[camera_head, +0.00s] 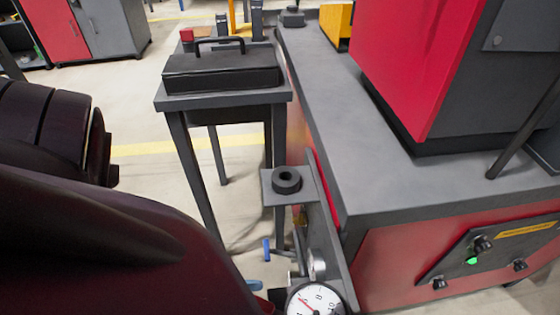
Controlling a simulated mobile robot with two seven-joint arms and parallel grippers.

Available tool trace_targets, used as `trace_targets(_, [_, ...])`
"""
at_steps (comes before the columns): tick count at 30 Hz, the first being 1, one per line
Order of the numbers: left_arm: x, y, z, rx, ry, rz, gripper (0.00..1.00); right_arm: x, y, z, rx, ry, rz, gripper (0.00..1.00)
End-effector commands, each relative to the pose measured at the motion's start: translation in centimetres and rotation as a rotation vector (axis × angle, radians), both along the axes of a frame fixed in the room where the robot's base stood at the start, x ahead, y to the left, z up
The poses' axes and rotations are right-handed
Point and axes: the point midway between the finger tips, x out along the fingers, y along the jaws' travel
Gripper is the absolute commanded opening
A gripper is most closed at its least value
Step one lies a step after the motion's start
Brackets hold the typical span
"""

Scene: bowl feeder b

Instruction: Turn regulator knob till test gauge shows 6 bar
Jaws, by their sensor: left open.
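The test gauge (316,300) has a white dial and a red needle, and is cut off by the bottom edge of the head view. The needle points to the upper left; its exact reading is too small to tell. A black ring-shaped knob (287,180) sits on a grey bracket above the gauge; I cannot tell whether it is the regulator knob. My left arm fills the lower left. A dark part beside the gauge seems to be my left gripper (276,298), open, mostly hidden or cut off. Its contact with anything cannot be told. My right gripper is out of view.
A blue lever (266,250) and a silver round fitting (317,264) sit above the gauge. A grey-topped bench (390,190) with a red machine stands at right. A small table (180,101) holds a black handled case (222,70). Floor shows between arm and table.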

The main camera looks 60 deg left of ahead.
Motion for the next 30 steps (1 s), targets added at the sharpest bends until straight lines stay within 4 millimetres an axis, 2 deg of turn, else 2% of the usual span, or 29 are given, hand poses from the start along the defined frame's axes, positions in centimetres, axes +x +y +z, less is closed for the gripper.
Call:
trace_targets(6, [3.2, -1.6, -0.1, -0.001, 0.001, -0.001, 0.60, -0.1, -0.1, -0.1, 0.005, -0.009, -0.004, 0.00])
trace_targets(12, [5.0, -2.5, -0.1, -0.001, 0.001, -0.001, 0.60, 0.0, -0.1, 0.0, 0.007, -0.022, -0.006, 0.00])
trace_targets(24, [5.6, -2.7, 0.0, 0.000, 0.002, 0.000, 0.60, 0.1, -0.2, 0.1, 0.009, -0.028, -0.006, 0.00])
trace_targets(26, [5.6, -2.7, 0.0, 0.000, 0.002, 0.000, 0.52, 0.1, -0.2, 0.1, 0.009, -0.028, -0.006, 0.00])
trace_targets(30, [5.6, -2.7, 0.0, 0.000, 0.002, 0.000, 0.30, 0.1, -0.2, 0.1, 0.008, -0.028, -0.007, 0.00])
